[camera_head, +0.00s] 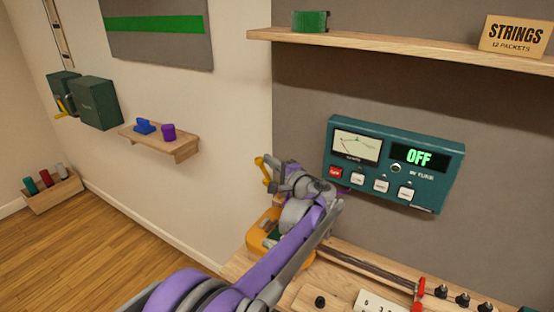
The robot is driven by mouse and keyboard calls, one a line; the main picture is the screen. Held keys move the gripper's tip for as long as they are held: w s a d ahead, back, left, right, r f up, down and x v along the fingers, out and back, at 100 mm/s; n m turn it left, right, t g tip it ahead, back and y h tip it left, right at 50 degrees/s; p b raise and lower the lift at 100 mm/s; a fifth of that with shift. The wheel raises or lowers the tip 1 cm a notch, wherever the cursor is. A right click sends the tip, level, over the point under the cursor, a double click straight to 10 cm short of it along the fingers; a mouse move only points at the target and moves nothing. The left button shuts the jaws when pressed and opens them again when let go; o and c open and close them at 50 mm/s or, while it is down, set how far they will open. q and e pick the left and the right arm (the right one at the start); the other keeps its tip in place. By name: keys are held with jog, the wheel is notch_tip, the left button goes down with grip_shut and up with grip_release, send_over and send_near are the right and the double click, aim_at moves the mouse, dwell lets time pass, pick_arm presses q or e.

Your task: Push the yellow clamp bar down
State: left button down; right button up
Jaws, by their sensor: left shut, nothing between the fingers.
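The yellow clamp bar (263,171) shows as a thin yellow piece standing up just left of my left gripper. Below it, a yellow-orange base (259,232) with a dark green part sits on the wooden bench, partly hidden by my left arm. My left gripper (283,182) is shut and empty, right beside the yellow bar's upper end. I cannot tell whether they touch. The middle of the bar is hidden behind the gripper and wrist. My right gripper is out of view.
A teal amp panel (392,200) reading OFF hangs close to the right of my gripper. A red-handled tool (420,290) and black knobs (462,299) are on the bench at lower right. A wooden shelf (400,43) is above; a small wall shelf (160,142) is at left.

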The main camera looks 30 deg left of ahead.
pick_arm(q)
jog(key=shift+f, duration=0.1)
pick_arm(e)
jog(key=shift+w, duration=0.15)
pick_arm(q)
jog(key=s+f+n+y+b, duration=0.2)
jog(key=s+f+n+b, duration=0.3)
jog(key=f, duration=0.4)
jog(key=s+a+f+n+y+b, duration=0.1)
jog(key=s+f+n+y+b, duration=0.1)
jog(key=s+f+n+b, duration=0.3)
jog(key=shift+s+f+n+y+b, duration=0.35)
jog(key=shift+s+f+b, duration=0.85)
jog(key=shift+s+f, duration=0.9)
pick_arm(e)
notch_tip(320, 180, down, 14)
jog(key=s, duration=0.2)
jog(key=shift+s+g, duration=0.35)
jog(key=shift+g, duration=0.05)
pick_arm(q)
jog(key=shift+w+f, duration=0.15)
jog(key=shift+f, duration=0.05)
